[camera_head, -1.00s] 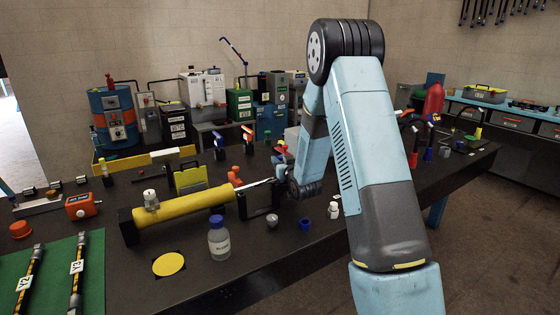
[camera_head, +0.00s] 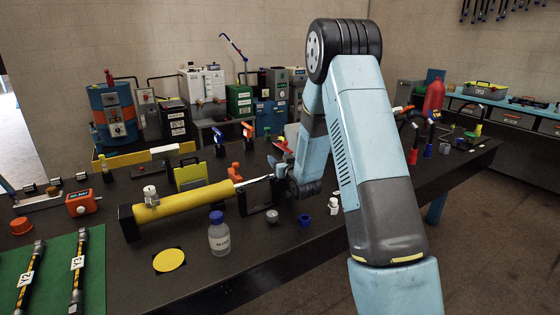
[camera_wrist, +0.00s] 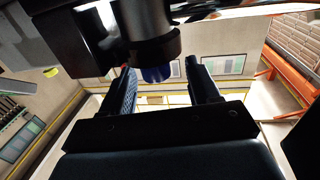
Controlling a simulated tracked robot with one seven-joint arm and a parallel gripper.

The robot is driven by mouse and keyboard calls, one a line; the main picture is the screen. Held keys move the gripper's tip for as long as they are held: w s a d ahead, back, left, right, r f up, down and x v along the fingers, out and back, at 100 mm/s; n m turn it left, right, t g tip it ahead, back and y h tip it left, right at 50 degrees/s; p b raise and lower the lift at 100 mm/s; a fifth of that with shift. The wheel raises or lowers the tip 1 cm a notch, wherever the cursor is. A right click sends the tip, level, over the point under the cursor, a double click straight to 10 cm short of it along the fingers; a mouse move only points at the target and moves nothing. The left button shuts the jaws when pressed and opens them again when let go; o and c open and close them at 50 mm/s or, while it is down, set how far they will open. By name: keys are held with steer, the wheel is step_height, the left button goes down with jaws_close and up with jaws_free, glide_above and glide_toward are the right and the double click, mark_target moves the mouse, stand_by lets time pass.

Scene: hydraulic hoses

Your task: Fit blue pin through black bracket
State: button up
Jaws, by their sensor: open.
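The black bracket (camera_head: 258,198) is at the rod end of the yellow cylinder (camera_head: 185,207), on the dark bench in the head view. In the wrist view a black round part (camera_wrist: 150,40), apparently of the bracket, fills the upper middle. The blue pin (camera_wrist: 157,74) shows as a short blue end below that part. My gripper (camera_wrist: 160,72) is open, with one finger on each side of the blue end and visible gaps. In the head view my arm's end is just behind the bracket, and the fingers are mostly hidden. The pin's depth in the bracket cannot be told.
A clear bottle (camera_head: 219,238) and a yellow disc (camera_head: 169,260) are in front of the cylinder. A grey cup (camera_head: 272,216), a blue cup (camera_head: 305,221) and a white part (camera_head: 334,207) stand right of the bracket. The bench's front edge is mostly clear.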

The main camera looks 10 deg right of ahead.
steer(key=shift+s+f, duration=0.1)
steer(key=s+d, duration=0.1)
steer(key=s, duration=0.6)
steer(key=shift+s, duration=0.1)
stand_by(0.3)
